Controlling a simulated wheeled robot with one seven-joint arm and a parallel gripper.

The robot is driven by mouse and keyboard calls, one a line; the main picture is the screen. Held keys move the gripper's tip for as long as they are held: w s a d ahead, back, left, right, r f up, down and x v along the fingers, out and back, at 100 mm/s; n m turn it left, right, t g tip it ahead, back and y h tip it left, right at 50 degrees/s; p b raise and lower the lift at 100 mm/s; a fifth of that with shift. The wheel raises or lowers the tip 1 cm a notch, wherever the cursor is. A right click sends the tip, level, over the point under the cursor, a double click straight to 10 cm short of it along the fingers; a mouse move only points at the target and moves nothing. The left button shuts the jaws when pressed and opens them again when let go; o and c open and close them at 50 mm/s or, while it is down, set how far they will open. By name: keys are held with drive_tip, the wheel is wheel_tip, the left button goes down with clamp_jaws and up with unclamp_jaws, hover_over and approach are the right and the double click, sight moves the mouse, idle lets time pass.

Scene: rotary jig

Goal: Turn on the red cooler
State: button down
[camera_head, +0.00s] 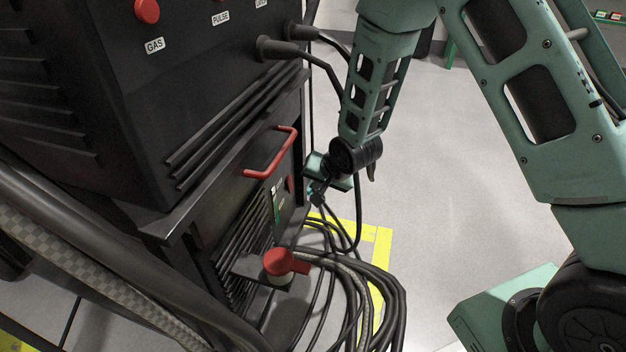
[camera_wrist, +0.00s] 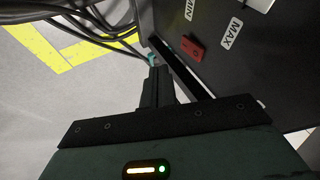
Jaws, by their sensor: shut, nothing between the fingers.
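The cooler (camera_head: 232,240) is the black lower unit of the welding machine, with a red handle (camera_head: 271,152) and a red cap (camera_head: 280,263) on its front. A small red switch (camera_wrist: 192,48) sits on its dark panel beside the MIN and MAX labels in the wrist view. It also shows in the head view (camera_head: 290,184), close to my gripper (camera_head: 320,168). My gripper's dark fingers (camera_wrist: 156,72) are together and empty, just below and left of the switch in the wrist view, apart from it. I cannot tell the switch's position.
The black welding unit (camera_head: 150,100) with a red GAS button (camera_head: 147,10) stands on top. Plugged cables (camera_head: 318,62) hang from its front. Thick hoses (camera_head: 375,285) coil on the floor over yellow markings (camera_head: 383,245). Open grey floor (camera_head: 450,180) lies to the right.

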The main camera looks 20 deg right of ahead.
drive_tip(key=p+v, duration=0.3)
drive_tip(key=v, duration=0.3)
drive_tip(key=shift+s+d+r, duration=0.15)
drive_tip(key=shift+s+d, duration=0.15)
drive_tip(key=shift+s, duration=0.15)
